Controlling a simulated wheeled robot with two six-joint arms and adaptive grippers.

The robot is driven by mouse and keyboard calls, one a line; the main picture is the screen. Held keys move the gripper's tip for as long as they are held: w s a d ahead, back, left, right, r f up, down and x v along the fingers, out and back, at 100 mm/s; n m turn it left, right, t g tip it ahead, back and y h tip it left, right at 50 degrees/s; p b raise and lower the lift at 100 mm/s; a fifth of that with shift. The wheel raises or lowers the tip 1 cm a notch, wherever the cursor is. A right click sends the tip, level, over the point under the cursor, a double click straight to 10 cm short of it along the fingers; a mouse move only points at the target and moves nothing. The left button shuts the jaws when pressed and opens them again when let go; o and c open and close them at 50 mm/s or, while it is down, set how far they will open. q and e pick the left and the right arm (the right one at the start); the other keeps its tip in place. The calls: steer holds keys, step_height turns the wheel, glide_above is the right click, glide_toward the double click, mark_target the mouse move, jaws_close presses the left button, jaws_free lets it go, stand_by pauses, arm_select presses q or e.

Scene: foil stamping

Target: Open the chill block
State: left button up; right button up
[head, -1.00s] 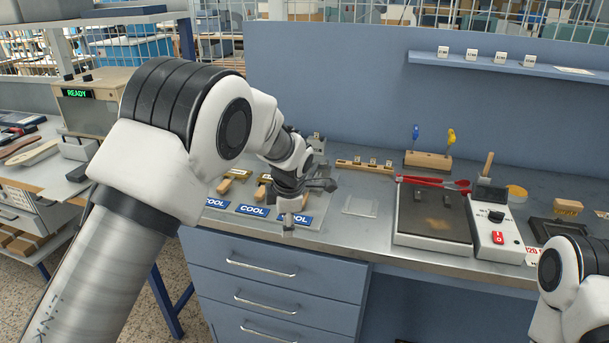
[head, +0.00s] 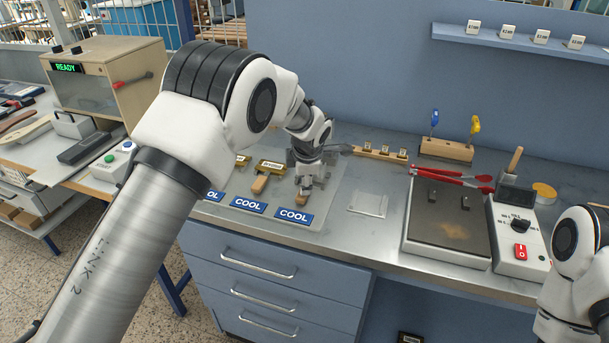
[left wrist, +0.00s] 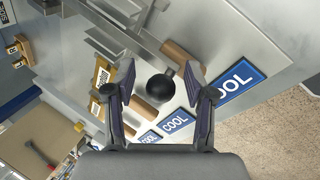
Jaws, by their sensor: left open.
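My left gripper (head: 308,186) is over the metal plate with the blue COOL labels (head: 294,216), just behind the rightmost label. In the left wrist view its fingers (left wrist: 158,92) are open, with a round black knob (left wrist: 160,88) between them. I cannot tell whether they touch it. A metal bar (left wrist: 122,40) lies beyond the knob; both seem to belong to the chill block, which my arm mostly hides in the head view. A wooden handle (left wrist: 183,56) lies beside the knob, near a COOL label (left wrist: 237,80). My right gripper is out of view.
Another wooden-handled brass stamp (head: 262,184) lies left of my gripper. A hot plate (head: 447,225) with red tongs (head: 450,176) behind it stands to the right. A small clear sheet (head: 369,204) lies between. A box reading READY (head: 110,80) stands at left.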

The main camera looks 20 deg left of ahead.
arm_select(q)
steer(key=shift+s+r, duration=0.4)
steer(key=c, duration=0.5)
jaws_close()
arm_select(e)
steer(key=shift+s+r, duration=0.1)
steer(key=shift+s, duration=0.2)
arm_select(q)
steer(key=shift+r, duration=0.1)
steer(key=shift+r+p, duration=0.1)
steer(key=shift+p, duration=0.2)
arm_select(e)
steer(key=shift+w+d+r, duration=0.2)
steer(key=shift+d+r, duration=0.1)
arm_select(q)
steer(key=shift+w+r, duration=0.1)
steer(key=shift+w, duration=0.1)
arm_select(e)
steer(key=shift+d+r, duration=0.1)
